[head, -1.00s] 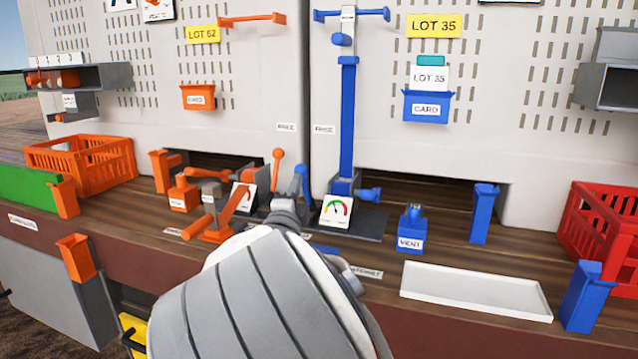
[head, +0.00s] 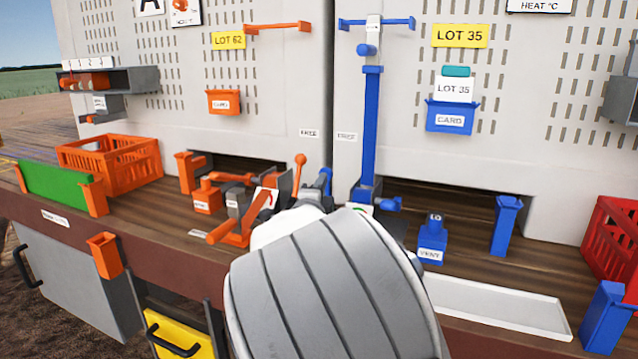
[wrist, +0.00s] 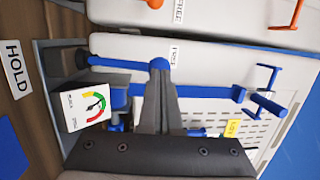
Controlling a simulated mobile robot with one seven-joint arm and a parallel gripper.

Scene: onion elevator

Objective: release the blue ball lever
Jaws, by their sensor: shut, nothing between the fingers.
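The blue ball lever (head: 326,180) stands roughly upright right of the orange one in the head view; my arm hides its lower part. In the sideways wrist view, its blue rod (wrist: 120,63) runs from a dark pivot toward the FREE label (wrist: 174,53). My gripper (wrist: 160,66) is shut and empty. Its fingertips overlap the ball end of the rod, with a little blue showing past them. I cannot tell whether they touch it. A HOLD label (wrist: 15,68) lies on the bench, away from the lever's ball end.
A dial gauge (wrist: 84,106) stands close to the lever. The tall blue post (head: 371,130) rises just right of it. The orange ball lever (head: 299,172) is close on the left. The blue vent block (head: 432,236) and white tray (head: 500,303) are to the right.

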